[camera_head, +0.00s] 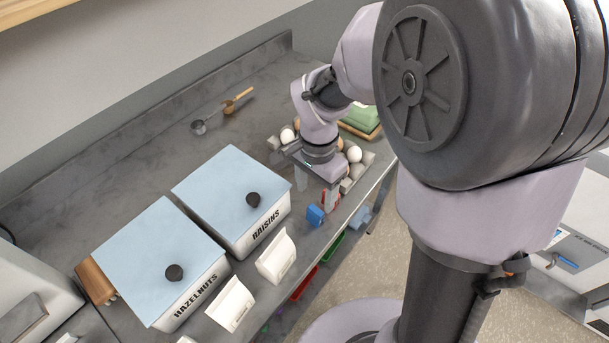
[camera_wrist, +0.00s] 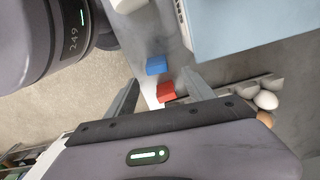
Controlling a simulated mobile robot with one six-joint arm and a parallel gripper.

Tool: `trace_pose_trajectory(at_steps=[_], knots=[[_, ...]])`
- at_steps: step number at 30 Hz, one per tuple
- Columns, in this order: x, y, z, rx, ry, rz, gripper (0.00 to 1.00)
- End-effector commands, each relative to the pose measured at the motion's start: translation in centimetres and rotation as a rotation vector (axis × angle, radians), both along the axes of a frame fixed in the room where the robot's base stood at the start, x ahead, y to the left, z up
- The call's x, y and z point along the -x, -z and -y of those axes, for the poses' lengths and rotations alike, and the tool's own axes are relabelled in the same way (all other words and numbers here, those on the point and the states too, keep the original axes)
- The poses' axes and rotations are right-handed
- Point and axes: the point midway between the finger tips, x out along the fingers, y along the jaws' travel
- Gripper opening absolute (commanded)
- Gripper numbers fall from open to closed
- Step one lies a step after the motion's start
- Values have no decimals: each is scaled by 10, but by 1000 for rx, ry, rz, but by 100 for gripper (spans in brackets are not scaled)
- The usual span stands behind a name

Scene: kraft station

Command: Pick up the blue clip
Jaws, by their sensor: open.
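The blue clip (camera_head: 315,215) lies on the grey counter near its front edge, to the right of the raisins box. It also shows in the wrist view (camera_wrist: 157,66), beside a red clip (camera_wrist: 166,91). My gripper (camera_head: 315,198) is open and empty, its fingers pointing down over the counter just behind the blue clip. In the wrist view the fingers (camera_wrist: 160,88) stand apart on either side of the red clip, with the blue clip a little beyond it. In the head view the red clip is mostly hidden behind a finger.
The raisins box (camera_head: 263,226) and hazelnuts box (camera_head: 192,297) stand to the left with lids on. White bags (camera_head: 276,258) stand before them. An egg carton (camera_head: 350,182) with several eggs sits right behind my gripper.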

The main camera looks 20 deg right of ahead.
Motion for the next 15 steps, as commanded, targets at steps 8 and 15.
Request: trace_pose_trajectory(at_steps=[8, 15], knots=[[2, 36, 0, 0, -1, 0, 62], [6, 80, 1, -1, -1, -1, 62]])
